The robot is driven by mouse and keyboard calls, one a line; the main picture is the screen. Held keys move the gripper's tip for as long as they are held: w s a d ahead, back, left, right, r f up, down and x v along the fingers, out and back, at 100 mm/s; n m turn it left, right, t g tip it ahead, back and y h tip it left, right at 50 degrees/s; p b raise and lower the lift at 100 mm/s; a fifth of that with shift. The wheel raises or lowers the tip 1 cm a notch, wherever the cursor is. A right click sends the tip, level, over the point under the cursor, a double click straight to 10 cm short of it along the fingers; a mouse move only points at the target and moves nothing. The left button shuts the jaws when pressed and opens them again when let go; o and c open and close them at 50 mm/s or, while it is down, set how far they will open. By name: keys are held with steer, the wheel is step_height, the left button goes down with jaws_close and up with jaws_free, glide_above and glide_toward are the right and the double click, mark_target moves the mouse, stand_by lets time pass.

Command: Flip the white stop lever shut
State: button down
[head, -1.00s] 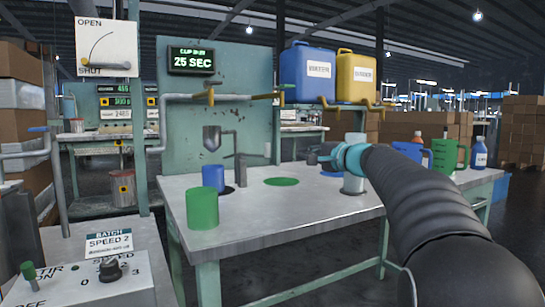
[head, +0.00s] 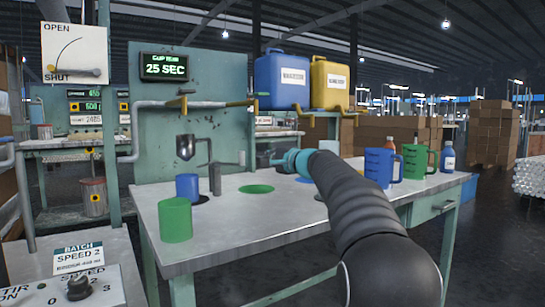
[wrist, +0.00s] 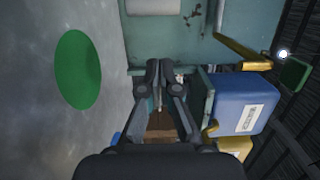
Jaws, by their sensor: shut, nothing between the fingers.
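A white plate (head: 72,42) marked OPEN at the top and SHUT at the bottom, with a curved line between, hangs at the upper left of the head view. A pale, greyish lever (head: 84,73) lies about level along its lower edge beside the word SHUT. My gripper (head: 272,160) is over the workbench, well to the right of the plate and lower in the picture. In the wrist view its fingers (wrist: 157,68) are together with nothing held. The plate and lever are not seen in the wrist view.
The bench (head: 315,222) holds a green cup (head: 175,220), a blue cup (head: 187,186), a green disc (head: 257,189) and jugs at the right. A speed box (head: 78,287) stands at the lower left.

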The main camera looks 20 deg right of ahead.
steer(key=a, duration=0.4)
steer(key=shift+s+b, duration=0.3)
